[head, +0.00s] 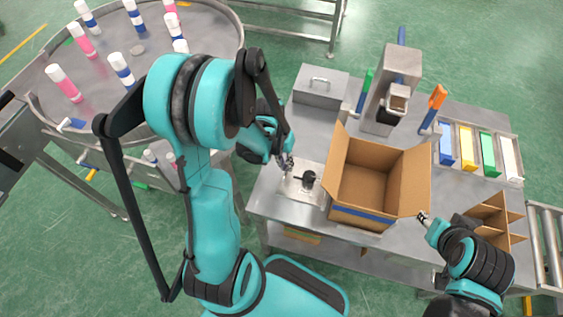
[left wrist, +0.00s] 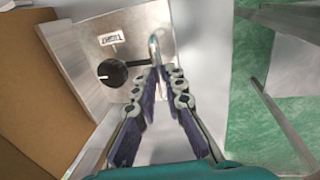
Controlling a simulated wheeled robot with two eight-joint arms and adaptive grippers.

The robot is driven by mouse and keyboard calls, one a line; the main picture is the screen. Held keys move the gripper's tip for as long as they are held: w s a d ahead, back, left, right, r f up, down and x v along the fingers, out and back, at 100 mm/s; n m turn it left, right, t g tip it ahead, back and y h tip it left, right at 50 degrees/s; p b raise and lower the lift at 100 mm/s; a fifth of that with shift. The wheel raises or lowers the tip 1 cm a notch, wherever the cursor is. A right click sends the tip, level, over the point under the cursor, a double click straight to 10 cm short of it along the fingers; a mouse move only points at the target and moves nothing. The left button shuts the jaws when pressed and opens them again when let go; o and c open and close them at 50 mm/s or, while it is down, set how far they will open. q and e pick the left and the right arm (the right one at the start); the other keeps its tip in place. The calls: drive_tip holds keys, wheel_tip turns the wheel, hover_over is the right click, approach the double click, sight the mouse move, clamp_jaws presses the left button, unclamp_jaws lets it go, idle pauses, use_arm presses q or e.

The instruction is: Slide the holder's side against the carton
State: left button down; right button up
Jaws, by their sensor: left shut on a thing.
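The holder (head: 297,193) is a shiny metal piece on the table with a black round knob and a label. In the left wrist view the holder (left wrist: 135,22) shows an upright metal side on its left, close to the carton (left wrist: 25,115). The open brown carton (head: 372,185) stands just right of the holder in the head view; I cannot tell whether they touch. My left gripper (head: 287,164) is shut on the holder's upright silver part, also in the left wrist view (left wrist: 165,72). My right gripper (head: 424,217) is near the carton's front right flap; its jaws are too small to read.
A grey lidded box (head: 319,86) and a metal press (head: 392,85) stand behind. Coloured bins (head: 466,148) are at right. A cardboard divider (head: 496,215) stands by my right arm.

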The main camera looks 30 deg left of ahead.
sight(294, 177)
use_arm(q)
drive_tip(key=d, duration=0.3)
drive_tip(key=shift+w+d, duration=0.15)
drive_tip(key=shift+w, duration=0.2)
drive_tip(key=c, duration=1.6)
unclamp_jaws()
drive_tip(key=shift+r, duration=0.1)
drive_tip(key=r, duration=0.4)
drive_tip(key=a+r, duration=0.1)
drive_tip(key=r, duration=0.2)
drive_tip(key=a+r, duration=0.1)
drive_tip(key=r, duration=0.3)
drive_tip(key=shift+s+a+r, duration=0.25)
drive_tip(key=shift+s+r, duration=0.05)
